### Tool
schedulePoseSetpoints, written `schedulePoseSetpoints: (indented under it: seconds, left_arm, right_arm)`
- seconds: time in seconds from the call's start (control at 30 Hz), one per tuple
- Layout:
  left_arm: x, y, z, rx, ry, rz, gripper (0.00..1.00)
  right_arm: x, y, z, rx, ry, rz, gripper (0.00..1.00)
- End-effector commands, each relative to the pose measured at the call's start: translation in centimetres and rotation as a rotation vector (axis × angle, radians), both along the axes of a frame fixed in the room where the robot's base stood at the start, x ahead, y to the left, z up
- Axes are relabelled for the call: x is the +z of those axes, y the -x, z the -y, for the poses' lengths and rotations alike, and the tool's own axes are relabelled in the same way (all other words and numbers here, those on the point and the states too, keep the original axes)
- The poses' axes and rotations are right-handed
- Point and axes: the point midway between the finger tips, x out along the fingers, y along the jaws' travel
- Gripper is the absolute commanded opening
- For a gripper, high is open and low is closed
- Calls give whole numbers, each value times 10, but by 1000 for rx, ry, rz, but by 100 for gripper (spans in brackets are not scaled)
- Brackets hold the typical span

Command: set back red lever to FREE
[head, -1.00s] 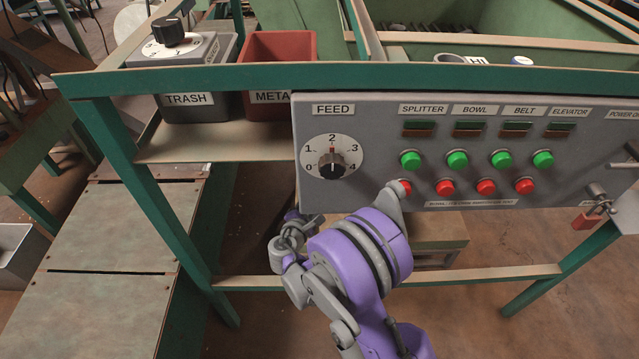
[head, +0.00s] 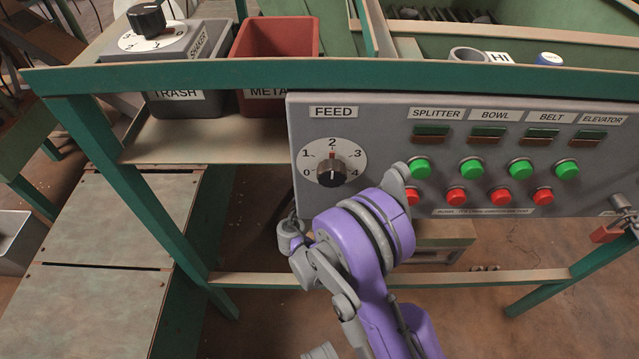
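I see no red lever and no FREE marking in the head view. One of my purple and grey arms (head: 375,285) reaches up from the bottom in front of the control panel (head: 390,118). Its grey upper end (head: 397,178) overlaps the panel near the left green and red buttons. I cannot tell whether it touches the panel. No gripper fingers show clearly, so I cannot tell what either gripper holds.
The panel has a FEED dial (head: 332,170) pointing near 2, with green buttons (head: 471,168) and red buttons (head: 456,196). A red padlock-like piece (head: 606,233) hangs at the right edge. A green rail (head: 300,73) runs above. TRASH (head: 178,108) and METAL (head: 262,72) bins stand behind it.

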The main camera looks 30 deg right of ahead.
Motion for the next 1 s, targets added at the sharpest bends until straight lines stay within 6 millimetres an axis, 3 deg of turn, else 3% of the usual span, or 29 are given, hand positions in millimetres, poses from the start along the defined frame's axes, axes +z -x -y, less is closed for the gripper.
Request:
schedulePoseSetpoints:
  seconds: [0.03, 0.17, 0.2, 1.0]
  left_arm:
    - [0, 0, 0, 0, 0, 0, 50]
    - [0, 0, 0, 0, 0, 0, 50]
    - [0, 0, 0, 0, 0, 0, 50]
    - [0, 0, 0, 0, 0, 0, 50]
  right_arm:
    - [0, 0, 0, 0, 0, 0, 25]
    - [0, 0, 0, 0, 0, 0, 2]
    - [0, 0, 0, 0, 0, 0, 0]
    - [0, 0, 0, 0, 0, 0, 0]
